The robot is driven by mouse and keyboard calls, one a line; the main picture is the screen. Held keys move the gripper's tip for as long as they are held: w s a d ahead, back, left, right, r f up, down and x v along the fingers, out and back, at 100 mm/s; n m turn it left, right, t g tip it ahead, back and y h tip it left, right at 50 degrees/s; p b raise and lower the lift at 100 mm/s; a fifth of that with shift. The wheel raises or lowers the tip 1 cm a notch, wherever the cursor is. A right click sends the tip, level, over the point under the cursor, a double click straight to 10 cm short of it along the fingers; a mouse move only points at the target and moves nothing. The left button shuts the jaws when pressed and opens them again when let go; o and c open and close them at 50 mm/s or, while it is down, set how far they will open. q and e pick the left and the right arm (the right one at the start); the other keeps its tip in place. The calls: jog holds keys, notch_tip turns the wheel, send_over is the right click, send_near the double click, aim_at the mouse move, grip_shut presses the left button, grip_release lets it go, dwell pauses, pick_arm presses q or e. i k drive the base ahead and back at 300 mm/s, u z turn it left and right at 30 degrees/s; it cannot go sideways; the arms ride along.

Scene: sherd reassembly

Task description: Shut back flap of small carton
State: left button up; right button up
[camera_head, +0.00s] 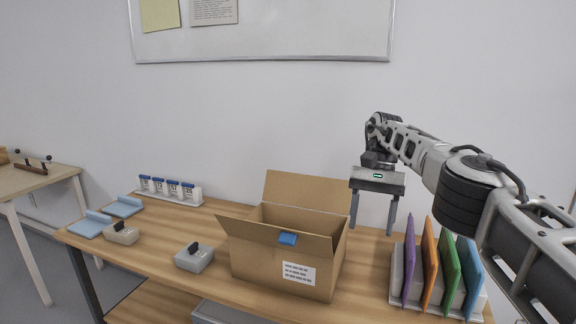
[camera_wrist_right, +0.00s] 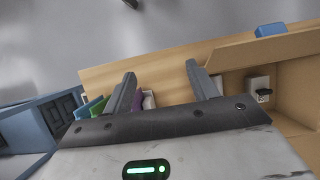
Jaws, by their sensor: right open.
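The small cardboard carton (camera_head: 255,262) stands open on the wooden table, with a white label and a blue tab (camera_head: 288,239) on its front. Its back flap (camera_head: 305,190) stands up, leaning back slightly. The front flap (camera_head: 262,233) sticks outward. My right gripper (camera_head: 373,227) is open and empty, fingers pointing down, beside the right end of the back flap and apart from it as far as I can tell. In the right wrist view, the open fingers (camera_wrist_right: 160,73) show with part of the carton (camera_wrist_right: 292,50) to their right. My left gripper is not in view.
A rack of upright coloured folders (camera_head: 432,270) stands right of the carton. Two small grey boxes (camera_head: 194,260) (camera_head: 121,234), blue trays (camera_head: 90,224) and a rack of blue-capped vials (camera_head: 170,191) lie to the left. A whiteboard (camera_head: 260,35) hangs behind.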

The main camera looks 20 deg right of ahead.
aim_at(330, 196)
jog(key=i, duration=1.5)
